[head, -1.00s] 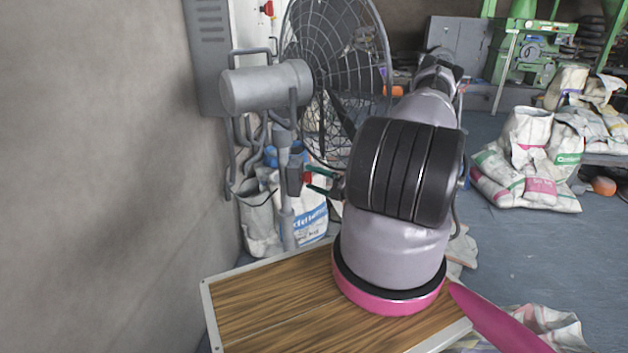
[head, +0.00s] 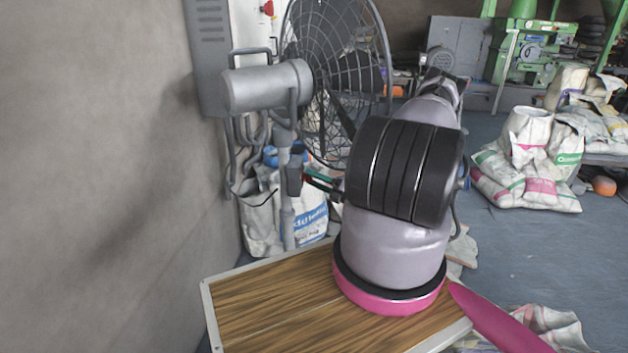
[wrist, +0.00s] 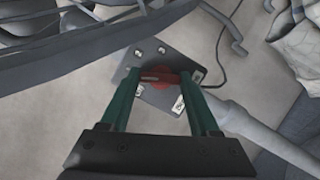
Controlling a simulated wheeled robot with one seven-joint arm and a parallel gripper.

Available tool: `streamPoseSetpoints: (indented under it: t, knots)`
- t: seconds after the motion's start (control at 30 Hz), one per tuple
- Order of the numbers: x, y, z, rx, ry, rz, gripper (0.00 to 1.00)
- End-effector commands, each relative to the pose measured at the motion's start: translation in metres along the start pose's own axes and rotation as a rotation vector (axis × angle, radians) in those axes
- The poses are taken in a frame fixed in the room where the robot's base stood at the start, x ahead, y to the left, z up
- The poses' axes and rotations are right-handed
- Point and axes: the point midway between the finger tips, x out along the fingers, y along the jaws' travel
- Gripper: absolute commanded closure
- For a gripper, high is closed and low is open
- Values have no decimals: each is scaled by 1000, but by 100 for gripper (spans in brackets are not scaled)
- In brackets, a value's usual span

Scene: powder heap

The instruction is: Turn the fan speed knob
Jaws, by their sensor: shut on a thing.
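The fan (head: 335,85) has a round wire cage and a grey motor housing (head: 265,88) on a pole. A small dark control box (head: 294,175) is mounted on the pole. In the wrist view the grey control plate (wrist: 160,97) has white labels around a red knob (wrist: 158,78). My gripper (wrist: 161,76) has green fingers on either side of the knob and is shut on it. In the head view my gripper (head: 316,180) reaches the box from the right; my arm partly blocks the view.
A wood-topped table (head: 260,305) is in front below. White sacks (head: 310,215) stand behind the pole near the wall (head: 90,170). More sacks (head: 540,150) and a green machine (head: 528,50) are at the right. The grey floor (head: 540,250) between is mostly open.

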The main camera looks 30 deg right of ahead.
Motion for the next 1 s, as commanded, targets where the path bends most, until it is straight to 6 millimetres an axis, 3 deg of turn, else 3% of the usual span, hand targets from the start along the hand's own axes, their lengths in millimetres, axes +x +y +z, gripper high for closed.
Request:
streamPoseSetpoints:
  t: [0.53,1.0]
  knots:
    - [-1,-4,0,-423,-1,173,93]
    - [-1,-5,0,-569,0,233,93]
